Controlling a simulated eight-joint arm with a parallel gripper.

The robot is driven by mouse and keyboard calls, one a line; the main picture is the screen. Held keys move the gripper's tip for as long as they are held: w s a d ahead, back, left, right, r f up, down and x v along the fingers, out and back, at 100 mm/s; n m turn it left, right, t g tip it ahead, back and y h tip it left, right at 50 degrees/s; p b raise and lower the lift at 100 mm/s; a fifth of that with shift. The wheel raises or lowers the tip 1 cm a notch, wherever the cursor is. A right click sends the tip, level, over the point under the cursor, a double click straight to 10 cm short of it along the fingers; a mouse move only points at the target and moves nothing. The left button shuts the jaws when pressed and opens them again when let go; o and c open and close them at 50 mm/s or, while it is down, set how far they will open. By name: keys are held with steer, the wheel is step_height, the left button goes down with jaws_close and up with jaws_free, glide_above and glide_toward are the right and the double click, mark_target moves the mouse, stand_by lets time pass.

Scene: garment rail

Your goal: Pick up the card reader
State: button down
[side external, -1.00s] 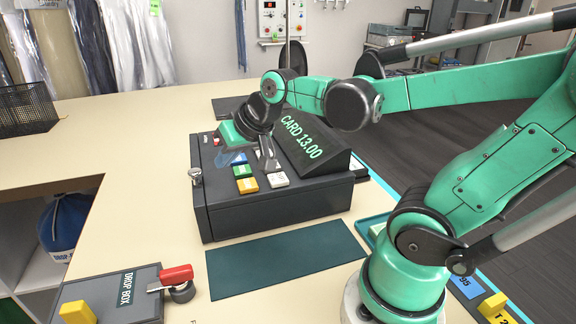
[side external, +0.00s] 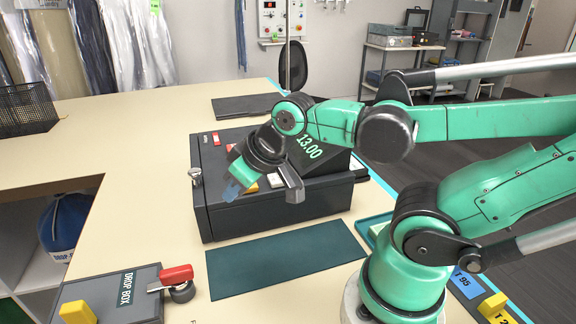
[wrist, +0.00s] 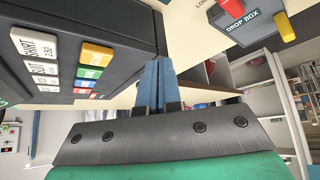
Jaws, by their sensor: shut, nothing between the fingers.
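I cannot make out a card reader for certain in either view. The dark till (side external: 280,207) stands on the counter, its display reading "13.00" and partly covered by my arm. My gripper (side external: 232,190) is in front of the till's key area and hides some keys. In the wrist view my gripper (wrist: 155,82) has its blue fingers together with nothing between them. The till's coloured and white keys (wrist: 92,62) show to their left, apart from the fingers.
A teal mat (side external: 285,257) lies bare before the till. The drop box (side external: 120,290) with a red handle is at front left. A black wire basket (side external: 27,110) is at far left, and a dark flat pad (side external: 245,105) lies behind the till.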

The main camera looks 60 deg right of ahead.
jaws_free()
stand_by(0.3)
